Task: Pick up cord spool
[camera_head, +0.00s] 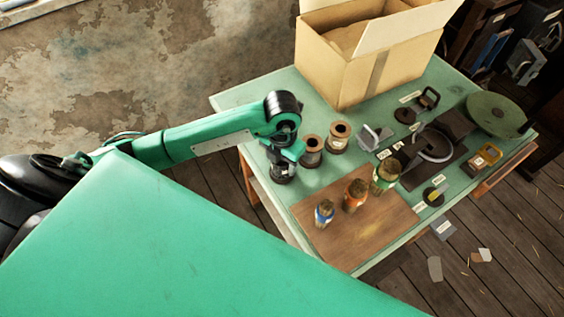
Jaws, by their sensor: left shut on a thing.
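Two brown cord spools stand upright near the left edge of the green table: one spool (312,152) close to my gripper and another spool (339,137) to its right. My left gripper (283,172) points down at the table's left edge, just left of these spools. It is shut on a cord spool, which the gripper and wrist almost fully hide. I cannot tell whether that spool touches the tabletop. My right gripper is not in view.
A brown board (350,235) holds blue, orange and green-banded jars (355,195) in front of the spools. An open cardboard box (370,55) stands behind. A handwheel press (435,143) and labelled parts fill the right side. The table's back-left corner (235,98) is clear.

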